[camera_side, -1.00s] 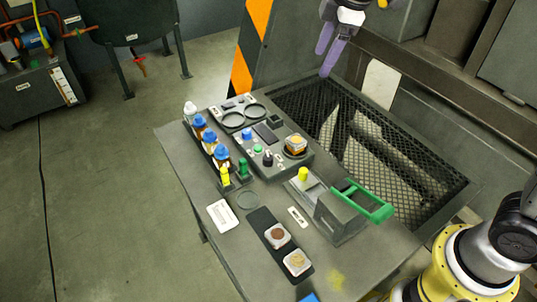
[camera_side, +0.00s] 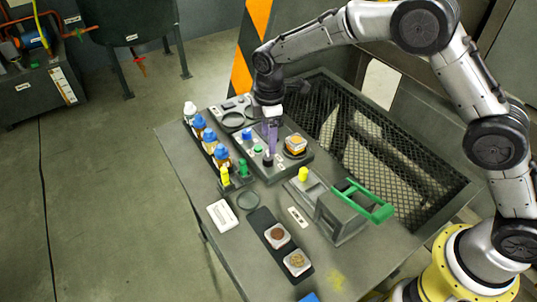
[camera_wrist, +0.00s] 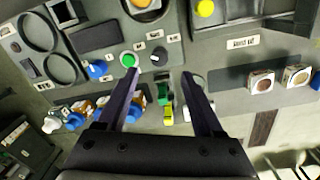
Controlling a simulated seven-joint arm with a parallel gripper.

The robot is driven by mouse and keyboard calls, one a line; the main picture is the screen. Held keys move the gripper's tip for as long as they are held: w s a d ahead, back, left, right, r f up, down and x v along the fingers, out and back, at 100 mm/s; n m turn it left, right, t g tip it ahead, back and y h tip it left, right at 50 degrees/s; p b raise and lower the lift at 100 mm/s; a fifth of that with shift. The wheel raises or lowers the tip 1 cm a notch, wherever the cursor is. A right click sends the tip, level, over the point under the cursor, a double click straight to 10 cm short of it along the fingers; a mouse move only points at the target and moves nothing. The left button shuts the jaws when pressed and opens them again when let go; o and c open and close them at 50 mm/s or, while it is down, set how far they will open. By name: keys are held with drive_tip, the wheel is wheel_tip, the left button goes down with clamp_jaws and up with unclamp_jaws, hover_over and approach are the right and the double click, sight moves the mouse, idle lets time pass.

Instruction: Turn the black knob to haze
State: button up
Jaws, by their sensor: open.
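The black knob (camera_side: 268,160) sits on the grey control panel near its front edge, just below the fingertips of my gripper (camera_side: 270,145) in the side view. In the wrist view the knob (camera_wrist: 159,55) lies between the lines of the two purple fingers, a little beyond their tips. Small white labels surround the knob, too small to read. My gripper (camera_wrist: 160,78) is open, with empty space between its fingers, and points down at the panel. I cannot tell whether a finger touches the knob.
A green button (camera_wrist: 129,60) and blue button (camera_wrist: 97,70) stand beside the knob. An orange button (camera_side: 295,144) is to its right. Blue-capped bottles (camera_side: 210,138) line the table's left. A green handle (camera_side: 363,200) rises at the right.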

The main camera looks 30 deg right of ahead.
sight(269, 157)
wheel_tip(269, 157, down, 8)
drive_tip(key=shift+w+d+r, duration=0.1)
drive_tip(key=shift+w, duration=0.05)
idle(0.3)
clamp_jaws()
